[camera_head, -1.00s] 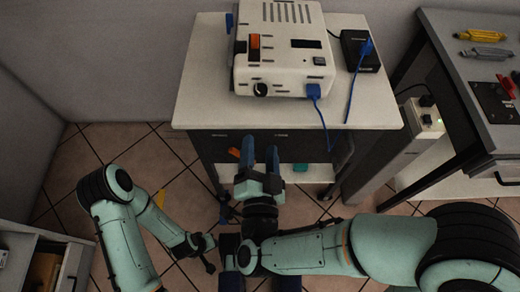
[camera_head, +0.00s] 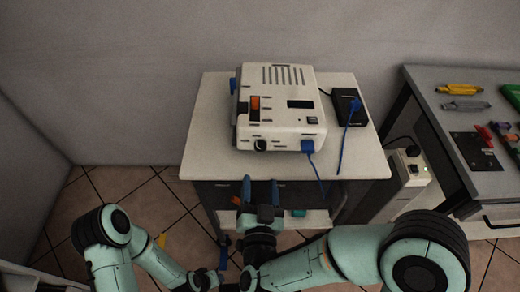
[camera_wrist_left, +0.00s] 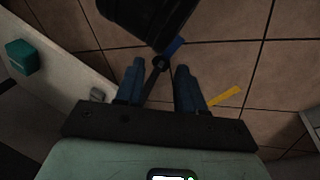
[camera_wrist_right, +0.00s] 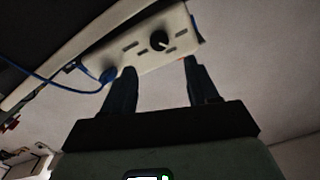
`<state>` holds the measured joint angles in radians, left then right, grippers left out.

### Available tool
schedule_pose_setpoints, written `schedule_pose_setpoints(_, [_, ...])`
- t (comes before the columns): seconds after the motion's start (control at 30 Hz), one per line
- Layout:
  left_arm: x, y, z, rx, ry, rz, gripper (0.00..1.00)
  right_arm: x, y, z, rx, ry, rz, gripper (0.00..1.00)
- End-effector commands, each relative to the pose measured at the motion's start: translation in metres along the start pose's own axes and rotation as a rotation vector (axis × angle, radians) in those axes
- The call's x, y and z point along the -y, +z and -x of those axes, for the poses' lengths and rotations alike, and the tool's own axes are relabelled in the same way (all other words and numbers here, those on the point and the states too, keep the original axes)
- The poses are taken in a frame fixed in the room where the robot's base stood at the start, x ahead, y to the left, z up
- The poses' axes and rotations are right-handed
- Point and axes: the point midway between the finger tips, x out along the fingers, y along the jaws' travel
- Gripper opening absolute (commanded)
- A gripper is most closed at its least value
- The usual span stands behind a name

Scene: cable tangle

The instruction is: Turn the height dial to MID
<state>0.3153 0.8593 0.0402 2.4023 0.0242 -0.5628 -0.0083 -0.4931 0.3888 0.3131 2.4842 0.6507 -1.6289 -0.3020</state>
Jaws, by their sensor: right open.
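The white machine (camera_head: 280,115) stands on the cart top. A black round dial (camera_head: 260,145) is low on its front face, left of the blue plug. The dial also shows in the right wrist view (camera_wrist_right: 159,40) with a light pointer mark; its lettering is too small to read. My right gripper (camera_head: 260,181) is open and empty at the cart's front edge, apart from the dial. In the right wrist view the dial lies beyond the fingertips, between their lines. My left gripper (camera_wrist_left: 158,68) is open low beside the cart; a dark rod shows between its fingers, contact unclear.
The cart top (camera_head: 205,140) is bare left of the machine. A blue cable (camera_head: 316,165) hangs from the machine's front over the edge. A black box (camera_head: 349,106) sits at right. A grey workbench (camera_head: 425,115) with tools stands further right.

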Motion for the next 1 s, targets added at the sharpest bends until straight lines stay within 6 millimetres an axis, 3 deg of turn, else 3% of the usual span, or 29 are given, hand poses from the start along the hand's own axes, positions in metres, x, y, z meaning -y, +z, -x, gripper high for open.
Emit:
schedule_pose_setpoints(0.2, [0.006, -0.004, -0.010, -0.013, -0.007, 0.006, 0.38, -0.004, 0.002, -0.051, -0.007, 0.007, -0.004, 0.59])
schedule_pose_setpoints(0.4, [0.007, -0.009, -0.013, -0.026, -0.009, 0.007, 0.38, -0.002, 0.002, -0.083, -0.004, 0.003, -0.004, 0.59])
schedule_pose_setpoints(0.6, [0.008, -0.011, -0.014, -0.033, -0.009, 0.007, 0.38, -0.002, 0.002, -0.098, -0.003, 0.002, -0.002, 0.59])
schedule_pose_setpoints(0.9, [0.008, -0.012, -0.014, -0.034, -0.009, 0.007, 0.38, -0.002, 0.002, -0.099, -0.003, 0.002, -0.002, 0.59])
schedule_pose_setpoints(1.0, [0.008, -0.012, -0.014, -0.034, -0.009, 0.007, 0.38, -0.002, 0.002, -0.099, -0.003, 0.002, -0.003, 0.26])
